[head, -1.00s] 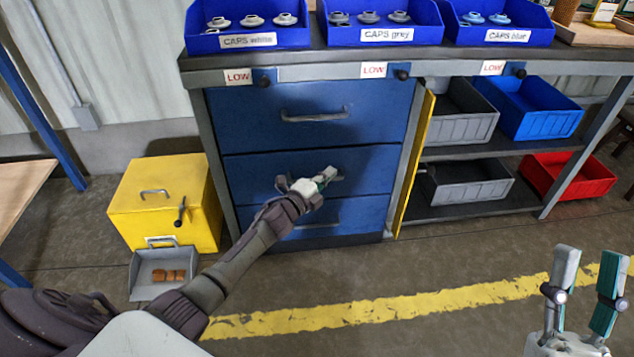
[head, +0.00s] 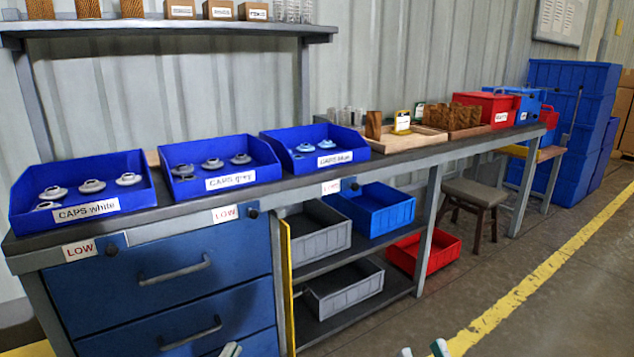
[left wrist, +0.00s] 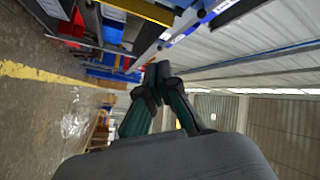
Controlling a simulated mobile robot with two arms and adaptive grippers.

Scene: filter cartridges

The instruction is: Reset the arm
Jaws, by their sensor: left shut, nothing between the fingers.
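My left gripper (head: 230,349) shows only as a small tip at the bottom edge of the head view, in front of the blue drawers (head: 165,285). In the left wrist view my left gripper (left wrist: 160,75) has its fingertips together, with nothing between them. My right gripper (head: 423,351) shows only its two fingertips at the bottom edge of the head view. They are apart and nothing shows between them. The rest of both arms is out of the head view.
The workbench holds blue cap bins labelled white (head: 95,208), grey (head: 230,182) and blue (head: 335,157). Grey (head: 320,243) and blue (head: 385,215) bins and a red bin (head: 440,258) sit below. A stool (head: 475,192) stands further right.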

